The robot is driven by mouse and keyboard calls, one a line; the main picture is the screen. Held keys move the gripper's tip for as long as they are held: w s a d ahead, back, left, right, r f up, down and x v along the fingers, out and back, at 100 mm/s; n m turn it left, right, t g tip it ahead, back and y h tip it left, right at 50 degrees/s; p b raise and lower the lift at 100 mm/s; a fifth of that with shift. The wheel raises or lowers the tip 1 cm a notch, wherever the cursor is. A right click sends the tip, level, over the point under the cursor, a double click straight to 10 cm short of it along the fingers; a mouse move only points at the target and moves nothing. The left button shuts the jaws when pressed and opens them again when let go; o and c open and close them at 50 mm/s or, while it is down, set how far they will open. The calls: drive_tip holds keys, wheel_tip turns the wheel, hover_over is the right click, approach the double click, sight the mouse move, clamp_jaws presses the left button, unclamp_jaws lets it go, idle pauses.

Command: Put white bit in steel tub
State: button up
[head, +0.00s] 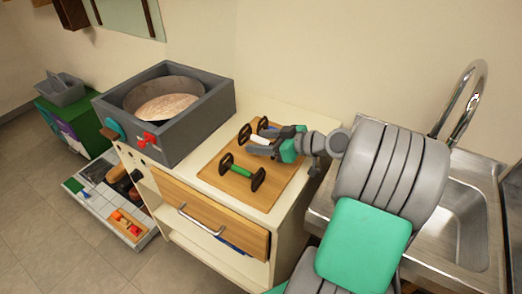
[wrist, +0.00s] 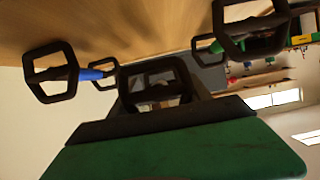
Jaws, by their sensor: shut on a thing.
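The white bit (head: 262,141) has a white bar with black end pieces and is at the wooden board (head: 212,175) on the cabinet top. My gripper (head: 266,147) is shut on it and partly covers it in the head view. I cannot tell whether the bit touches the board. The steel tub looks to be the sink basin (head: 468,215) at the right, beyond my arm, which hides part of it.
A green-barred bit (head: 240,173) lies in front and a blue-barred bit (head: 266,124) behind; in the wrist view the blue bar (wrist: 92,74) is left, the green (wrist: 216,46) right. A grey box (head: 190,125) with a round pan stands left. The tap (head: 470,90) rises behind the sink.

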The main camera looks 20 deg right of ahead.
sight(261, 157)
drive_tip(key=shift+w+d+f, duration=0.1)
drive_tip(key=shift+w+f, duration=0.1)
drive_tip(key=shift+f, duration=0.85)
drive_tip(key=shift+w+f, duration=0.15)
drive_tip(key=shift+f, duration=0.9)
drive_tip(key=o, duration=1.6)
